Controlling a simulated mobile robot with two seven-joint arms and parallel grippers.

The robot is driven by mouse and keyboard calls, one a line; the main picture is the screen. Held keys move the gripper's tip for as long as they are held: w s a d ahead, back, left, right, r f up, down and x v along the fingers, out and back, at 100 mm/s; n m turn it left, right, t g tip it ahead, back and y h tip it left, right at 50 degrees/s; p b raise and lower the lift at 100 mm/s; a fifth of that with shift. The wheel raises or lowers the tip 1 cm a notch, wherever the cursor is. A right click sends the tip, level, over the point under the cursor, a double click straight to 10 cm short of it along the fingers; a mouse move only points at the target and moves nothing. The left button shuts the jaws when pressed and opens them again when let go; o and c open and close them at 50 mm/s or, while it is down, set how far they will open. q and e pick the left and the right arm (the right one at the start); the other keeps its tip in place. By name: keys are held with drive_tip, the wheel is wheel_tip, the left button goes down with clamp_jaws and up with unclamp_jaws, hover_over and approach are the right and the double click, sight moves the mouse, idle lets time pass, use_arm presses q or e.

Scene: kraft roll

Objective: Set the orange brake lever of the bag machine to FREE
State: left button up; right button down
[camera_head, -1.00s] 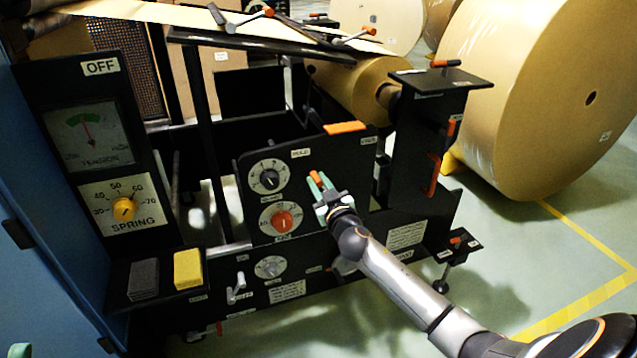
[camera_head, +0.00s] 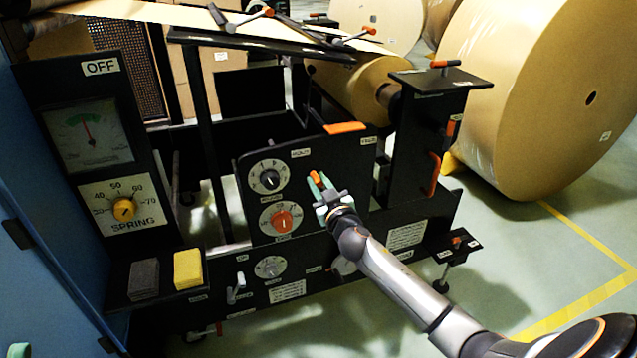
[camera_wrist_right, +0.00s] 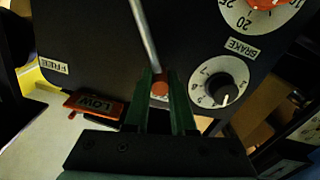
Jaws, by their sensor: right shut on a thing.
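The orange-tipped brake lever (camera_head: 316,180) is on the black front panel (camera_head: 345,175) of the bag machine. Its tip leans up and slightly left, nearer the left label (camera_head: 300,153) than the right one (camera_head: 368,141). My right gripper (camera_head: 321,190) is shut on the lever; its arm hides the lower part. In the right wrist view the lever's thin rod and orange knob (camera_wrist_right: 160,89) sit between the green fingers, and the FREE label (camera_wrist_right: 53,67) lies to the left, apart from it. A green bit at the bottom left (camera_head: 18,350) seems to be my left gripper; its jaws cannot be made out.
A black-and-white dial (camera_head: 268,180) and a red knob (camera_head: 281,219) sit left of the lever. An orange plate (camera_head: 345,128) juts out above; it reads LOW in the wrist view (camera_wrist_right: 95,105). A black post with a shelf (camera_head: 440,79) stands to the right.

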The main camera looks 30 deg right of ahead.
use_arm(q)
wheel_tip(320, 180, up, 4)
drive_tip(key=r+p, duration=0.1)
drive_tip(key=p, duration=0.4)
drive_tip(key=w+a+f+n+g+y+p, duration=0.1)
drive_tip(key=w+f+n+y, duration=0.2)
drive_tip(key=f, duration=0.5)
drive_tip(key=w+a+f+n+g+y, duration=0.1)
drive_tip(key=w+f+n+g+y, duration=0.1)
drive_tip(key=f+y, duration=0.4)
drive_tip(key=shift+w+f+n+p, duration=0.4)
drive_tip(key=shift+w+f+n, duration=0.5)
drive_tip(key=shift+w+f, duration=0.1)
use_arm(e)
drive_tip(key=s+d+m, duration=0.3)
drive_tip(key=d+m, duration=0.9)
drive_tip(key=d, duration=0.1)
drive_tip(key=shift+s+d+m, duration=0.15)
drive_tip(key=shift+d+m, duration=0.1)
drive_tip(key=shift+m, duration=0.05)
use_arm(q)
drive_tip(key=shift+r, duration=0.1)
use_arm(e)
drive_tip(key=shift+f, duration=0.1)
